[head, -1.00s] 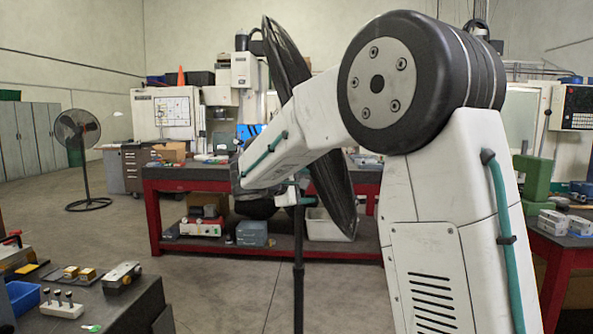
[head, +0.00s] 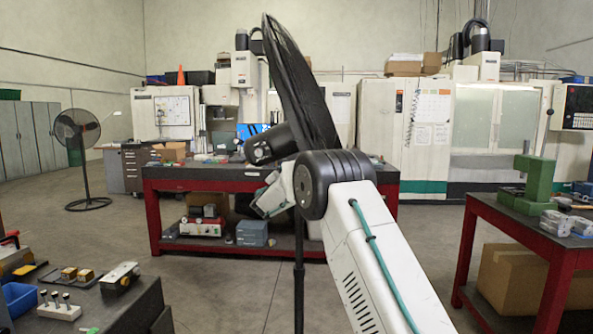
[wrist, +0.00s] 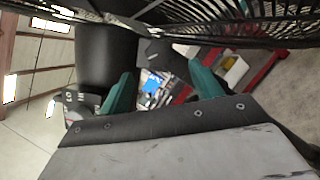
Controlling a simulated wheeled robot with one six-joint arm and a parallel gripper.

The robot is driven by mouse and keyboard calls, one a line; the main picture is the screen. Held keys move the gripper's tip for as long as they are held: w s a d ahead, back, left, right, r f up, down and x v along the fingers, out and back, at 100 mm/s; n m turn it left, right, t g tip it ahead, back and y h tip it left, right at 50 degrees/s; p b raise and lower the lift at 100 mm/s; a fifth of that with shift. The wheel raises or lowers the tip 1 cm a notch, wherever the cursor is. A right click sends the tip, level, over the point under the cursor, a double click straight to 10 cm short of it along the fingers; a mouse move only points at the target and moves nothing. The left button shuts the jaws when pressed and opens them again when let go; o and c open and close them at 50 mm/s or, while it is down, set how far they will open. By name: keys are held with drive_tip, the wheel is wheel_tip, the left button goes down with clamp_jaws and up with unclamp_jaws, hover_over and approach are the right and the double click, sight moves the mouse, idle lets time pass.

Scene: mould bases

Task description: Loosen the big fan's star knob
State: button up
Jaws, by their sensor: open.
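The big fan (head: 298,75) stands in the middle of the head view, its black cage seen nearly edge-on. Its dark motor housing (head: 270,145) is left of the cage and its pole (head: 299,275) runs down. My arm covers part of the fan and the top of the pole. In the wrist view my gripper (wrist: 161,75) has two teal fingers apart, with nothing held between them. The motor housing (wrist: 106,55) fills the upper left beyond the fingers; the cage (wrist: 240,30) crosses the upper right. I cannot clearly make out the star knob.
A red workbench (head: 220,178) stands behind the fan, and another red bench (head: 540,235) is at the right. A dark table (head: 130,305) with small tools is at the near left. A smaller fan (head: 77,135) stands at the far left. Open floor lies between the benches.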

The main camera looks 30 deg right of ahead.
drive_tip(key=shift+x, duration=2.8)
